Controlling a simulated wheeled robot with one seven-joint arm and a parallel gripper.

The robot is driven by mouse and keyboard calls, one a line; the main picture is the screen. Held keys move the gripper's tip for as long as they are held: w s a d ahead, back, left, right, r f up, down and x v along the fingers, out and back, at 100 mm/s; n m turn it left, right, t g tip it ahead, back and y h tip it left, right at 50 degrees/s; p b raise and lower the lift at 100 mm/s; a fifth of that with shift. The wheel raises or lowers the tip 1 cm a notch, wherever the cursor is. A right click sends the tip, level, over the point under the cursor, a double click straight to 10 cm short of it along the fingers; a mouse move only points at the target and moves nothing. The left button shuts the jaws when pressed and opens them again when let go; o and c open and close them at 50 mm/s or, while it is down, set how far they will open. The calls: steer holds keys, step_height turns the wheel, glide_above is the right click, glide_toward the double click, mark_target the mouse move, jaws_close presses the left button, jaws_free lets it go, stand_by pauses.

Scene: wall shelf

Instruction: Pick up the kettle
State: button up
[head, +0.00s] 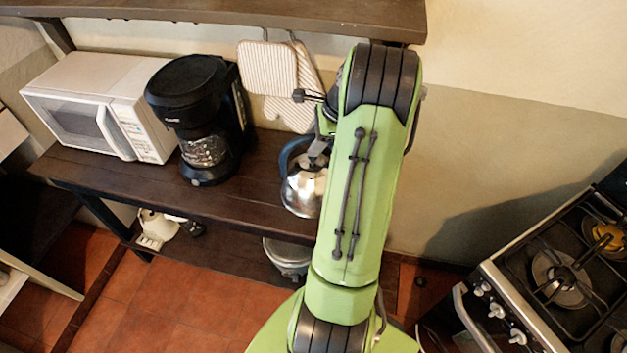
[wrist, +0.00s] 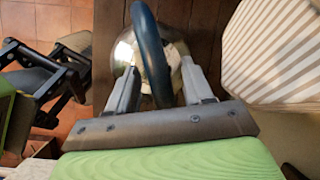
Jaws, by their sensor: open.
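The kettle (head: 301,190) is shiny metal with a dark blue handle. It stands on the dark wooden shelf (head: 262,165), to the right of the coffee maker, and my arm hides its right side in the head view. In the wrist view the kettle's blue handle (wrist: 150,50) runs between the two fingers of my gripper (wrist: 157,82). The fingers are open, one on each side of the handle, with the metal body (wrist: 172,45) beyond them. I cannot tell whether either finger touches the handle or body.
A black coffee maker (head: 203,115) and a white microwave (head: 103,107) stand left of the kettle. Striped oven mitts (head: 268,70) hang on the wall behind it and show close on the right in the wrist view (wrist: 275,50). An upper shelf (head: 240,12) overhangs. A stove (head: 560,275) stands at right.

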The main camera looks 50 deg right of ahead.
jaws_close()
stand_by(1.2)
steer(key=shift+r, duration=0.1)
